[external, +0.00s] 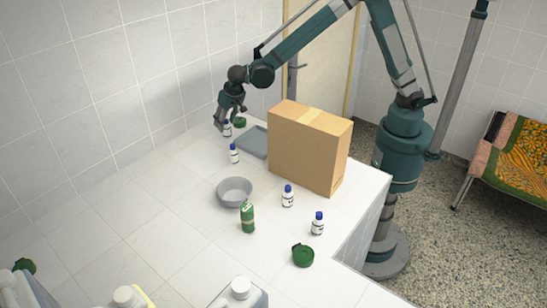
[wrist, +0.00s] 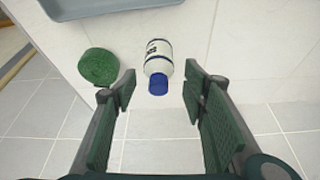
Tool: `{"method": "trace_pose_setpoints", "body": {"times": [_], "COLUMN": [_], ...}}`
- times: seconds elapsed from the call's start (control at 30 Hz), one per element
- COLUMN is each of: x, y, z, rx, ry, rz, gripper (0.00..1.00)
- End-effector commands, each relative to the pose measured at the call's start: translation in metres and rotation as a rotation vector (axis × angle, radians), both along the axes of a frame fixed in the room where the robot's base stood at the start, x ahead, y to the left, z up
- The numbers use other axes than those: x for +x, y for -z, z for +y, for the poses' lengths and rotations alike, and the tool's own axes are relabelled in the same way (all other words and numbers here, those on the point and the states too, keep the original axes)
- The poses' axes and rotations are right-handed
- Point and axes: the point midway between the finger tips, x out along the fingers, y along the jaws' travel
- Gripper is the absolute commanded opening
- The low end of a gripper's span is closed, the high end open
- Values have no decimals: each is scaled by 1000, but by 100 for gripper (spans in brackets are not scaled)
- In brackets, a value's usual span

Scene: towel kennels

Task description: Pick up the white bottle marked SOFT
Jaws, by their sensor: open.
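A white bottle with a blue cap (wrist: 158,62) shows between the finger pads of my open gripper (wrist: 160,90) in the wrist view, cap toward me; its dark label lettering is too small to read surely. In the external view this bottle (external: 227,129) stands at the far end of the white counter, with my gripper (external: 229,112) right at it. The fingers are not shut on it. Similar blue-capped white bottles stand nearer: one (external: 234,154) by the tray, one (external: 287,197) before the box, and one (external: 318,224) near the counter edge. Their labels are unreadable.
A green roll (wrist: 98,67) lies just left of the bottle in the wrist view. A grey tray (external: 252,143) and a tall cardboard box (external: 305,150) are close by. A grey bowl (external: 235,191), green can (external: 248,219) and another green roll (external: 303,256) stand nearer.

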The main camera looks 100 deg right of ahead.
Motion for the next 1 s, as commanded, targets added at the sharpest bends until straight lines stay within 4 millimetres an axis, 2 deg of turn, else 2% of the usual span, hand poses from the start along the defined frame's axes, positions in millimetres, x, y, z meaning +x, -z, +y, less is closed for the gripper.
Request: {"method": "trace_pose_setpoints", "body": {"times": [0.47, 1.0], "x": [1, 12], "y": [4, 46], "z": [-2, -17], "rx": [0, 0], "ry": [0, 1], "rz": [0, 0], "gripper": [43, 43]}}
